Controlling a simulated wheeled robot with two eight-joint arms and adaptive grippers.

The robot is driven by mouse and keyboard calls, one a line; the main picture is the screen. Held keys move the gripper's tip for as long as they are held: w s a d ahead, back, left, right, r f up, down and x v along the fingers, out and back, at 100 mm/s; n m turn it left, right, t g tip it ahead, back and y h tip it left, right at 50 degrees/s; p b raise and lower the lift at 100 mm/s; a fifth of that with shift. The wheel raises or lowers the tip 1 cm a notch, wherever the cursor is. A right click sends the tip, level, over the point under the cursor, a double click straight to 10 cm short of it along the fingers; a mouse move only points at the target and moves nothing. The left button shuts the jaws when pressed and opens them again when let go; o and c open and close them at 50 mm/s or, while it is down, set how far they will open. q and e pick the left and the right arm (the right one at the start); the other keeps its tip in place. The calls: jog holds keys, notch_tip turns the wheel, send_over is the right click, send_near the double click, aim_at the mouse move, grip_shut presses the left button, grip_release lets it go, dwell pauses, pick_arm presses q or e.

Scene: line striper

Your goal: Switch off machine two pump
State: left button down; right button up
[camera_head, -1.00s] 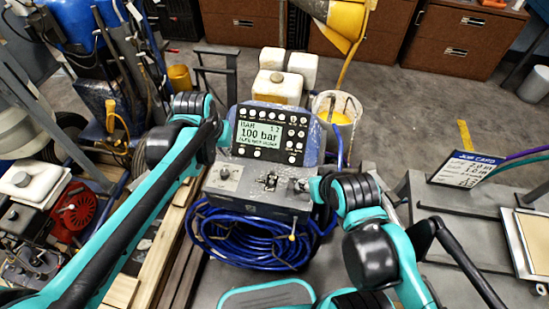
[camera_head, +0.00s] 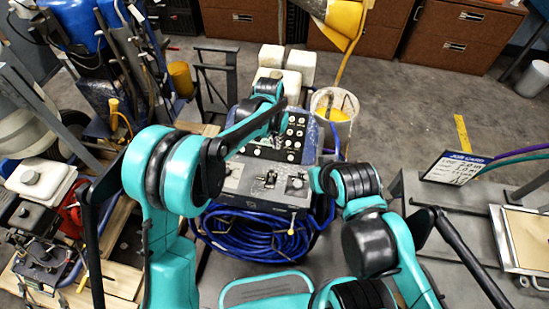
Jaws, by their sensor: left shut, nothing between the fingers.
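The line striper's control box (camera_head: 250,183) stands in the middle of the head view, with a panel of round buttons (camera_head: 297,132) above a lower face with switches. A dark switch (camera_head: 265,180) sits mid-face, and a knob (camera_head: 296,185) sits to its right. My left gripper (camera_head: 279,124) is shut and empty, in front of the button panel; I cannot tell whether it touches it. My left arm covers the display and the panel's left part. My right arm ends beside the box's right edge, and its gripper cannot be made out. No machine number is readable.
A coiled blue hose (camera_head: 250,235) hangs below the box. A white bucket (camera_head: 335,112) with yellow contents stands behind right. A job card (camera_head: 455,167) stands on a grey bench at right. An engine with a white tank (camera_head: 40,182) is at left.

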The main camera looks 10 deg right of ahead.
aim_at(273, 171)
pick_arm(q)
jog(key=f+b, duration=0.1)
jog(key=f, duration=0.2)
jog(key=f+b, duration=0.1)
jog(key=f, duration=0.2)
jog(key=f+b, duration=0.1)
jog(key=f, duration=0.2)
jog(key=shift+w+d+f, duration=0.35)
jog(key=shift+d, duration=0.05)
jog(key=s+a, duration=0.1)
jog(key=s, duration=0.1)
jog(key=shift+s+a+r+b, duration=0.3)
jog(key=shift+a+b, duration=0.05)
jog(key=shift+b, duration=0.05)
jog(key=shift+s+a+r, duration=0.15)
jog(key=shift+s+a, duration=0.05)
jog(key=shift+s, duration=0.15)
jog(key=shift+s+a+r+t+h+b, duration=0.25)
jog(key=shift+s+t+h+b, duration=0.15)
jog(key=shift+t, duration=0.4)
jog(key=shift+s+a+r+t+h+b, duration=0.15)
jog(key=shift+s+t+h+b, duration=0.15)
jog(key=shift+s+t, duration=0.3)
jog(key=shift+s+a+r+t+h+b, duration=0.1)
jog(key=shift+s+a+t+h+b, duration=0.2)
jog(key=shift+t, duration=0.5)
jog(key=shift+s+a, duration=0.1)
jog(key=shift+s, duration=0.5)
jog(key=shift+r, duration=0.25)
